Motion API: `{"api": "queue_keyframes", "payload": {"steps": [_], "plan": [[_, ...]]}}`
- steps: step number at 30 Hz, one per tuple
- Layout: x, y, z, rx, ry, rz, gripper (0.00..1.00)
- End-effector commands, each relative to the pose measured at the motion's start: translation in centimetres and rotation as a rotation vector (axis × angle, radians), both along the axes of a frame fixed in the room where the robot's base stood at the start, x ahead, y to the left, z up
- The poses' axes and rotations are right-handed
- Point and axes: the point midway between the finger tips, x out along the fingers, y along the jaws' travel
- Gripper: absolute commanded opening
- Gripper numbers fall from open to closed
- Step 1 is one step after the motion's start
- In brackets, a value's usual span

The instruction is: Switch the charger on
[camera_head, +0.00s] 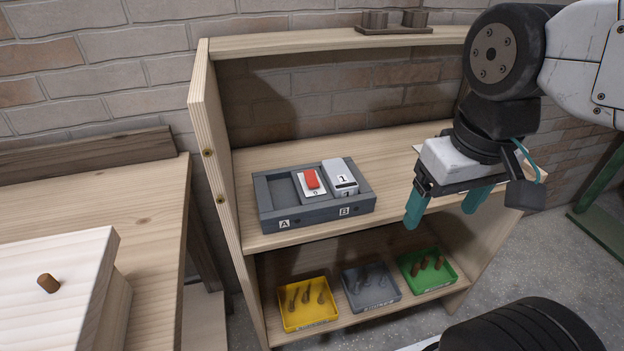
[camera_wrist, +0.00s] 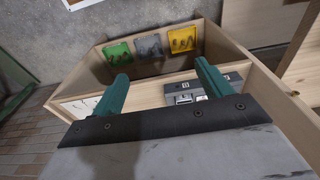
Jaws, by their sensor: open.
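The charger (camera_head: 268,210) is a dark grey box on the upper shelf, with labels A and B on its front. A red rocker switch (camera_head: 311,178) sits on a white plate near its middle, with a small mark in front. I cannot tell which way the rocker is set. A white and grey block (camera_head: 341,174) marked 1 stands in the right part, by B. My gripper (camera_head: 446,203) is open and empty, to the right of the charger and apart from it. In the wrist view, my gripper (camera_wrist: 160,72) partly hides the charger (camera_wrist: 232,77).
The wooden shelf unit (camera_head: 199,130) has a side wall left of the charger. Yellow (camera_head: 306,318), grey (camera_head: 385,301) and green (camera_head: 443,281) trays with small parts lie on the lower shelf. A dark wooden piece (camera_head: 393,29) is on top. A pale block (camera_head: 60,270) with a peg stands left.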

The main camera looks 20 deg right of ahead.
Motion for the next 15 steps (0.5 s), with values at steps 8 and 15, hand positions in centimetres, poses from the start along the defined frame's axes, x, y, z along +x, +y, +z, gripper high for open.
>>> {"api": "queue_keyframes", "payload": {"steps": [8, 15], "plan": [[0.8, 1.0, -0.8, -0.003, 0.058, 0.051, 0.03], [7.1, 3.6, -1.5, -0.043, 0.078, 0.13, 0.0]]}}
